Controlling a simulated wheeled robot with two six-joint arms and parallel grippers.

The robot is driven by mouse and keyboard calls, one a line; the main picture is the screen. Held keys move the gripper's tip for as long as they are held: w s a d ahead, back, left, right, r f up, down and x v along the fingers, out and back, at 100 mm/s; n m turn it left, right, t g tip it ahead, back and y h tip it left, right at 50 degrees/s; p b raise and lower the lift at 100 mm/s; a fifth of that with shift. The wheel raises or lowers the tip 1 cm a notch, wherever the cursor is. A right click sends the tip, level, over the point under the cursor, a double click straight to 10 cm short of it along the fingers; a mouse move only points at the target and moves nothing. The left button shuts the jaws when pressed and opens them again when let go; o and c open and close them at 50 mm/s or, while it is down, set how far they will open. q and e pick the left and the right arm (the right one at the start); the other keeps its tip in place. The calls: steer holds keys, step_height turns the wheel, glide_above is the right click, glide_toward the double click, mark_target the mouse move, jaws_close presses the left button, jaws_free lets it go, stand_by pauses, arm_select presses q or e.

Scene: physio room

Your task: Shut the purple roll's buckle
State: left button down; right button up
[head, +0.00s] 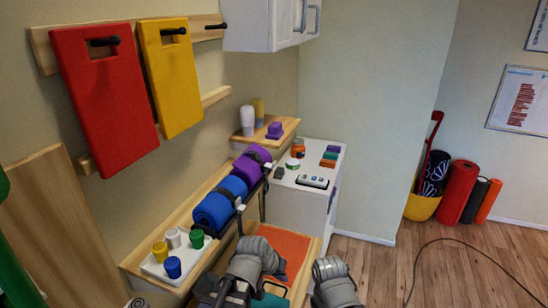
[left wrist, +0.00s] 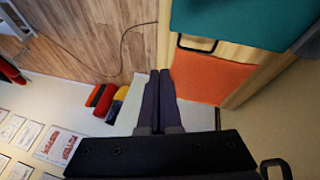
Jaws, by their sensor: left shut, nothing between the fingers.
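The purple roll (head: 250,165) lies on the wooden wall shelf, behind the blue roll (head: 215,207), in the head view. Dark straps and fittings show at the right side of both rolls. The purple roll's buckle is too small to make out, so I cannot tell whether it is open or shut. My left gripper (head: 230,290) is low in the head view, below and in front of the shelf, well apart from the purple roll. In the left wrist view its two dark fingers (left wrist: 153,100) are together and empty. Neither roll shows there.
A white tray (head: 157,267) with several coloured cups stands at the shelf's near end. An orange panel (head: 290,246) lies below the shelf. A white cabinet (head: 300,205) with small items stands beyond. Red and yellow boards hang above.

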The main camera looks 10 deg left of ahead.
arm_select(q)
steer(key=w+r+n+t+h+p, duration=0.1)
steer(key=w+r+n+t, duration=0.45)
steer(key=r, duration=0.45)
steer(key=w+r+n+t, duration=0.4)
steer(key=w+r+t, duration=0.3)
steer(key=r, duration=0.3)
steer(key=n+t+y, duration=0.2)
steer(key=n+y, duration=0.5)
steer(key=n, duration=0.1)
glide_toward(268, 166)
steer(key=s+r, duration=0.2)
steer(key=shift+d+f+g, duration=0.1)
steer(key=shift+f+g, duration=0.1)
steer(key=shift+g, duration=0.05)
arm_select(e)
step_height(268, 166, up, 2)
arm_select(q)
steer(key=shift+w, duration=0.1)
steer(key=w, duration=0.6)
steer(key=w+a+p, duration=0.1)
steer(key=w, duration=0.3)
steer(key=shift+a+r, duration=0.15)
steer(key=shift+r, duration=0.15)
steer(key=shift+s, duration=0.1)
arm_select(e)
steer(key=shift+r, duration=0.3)
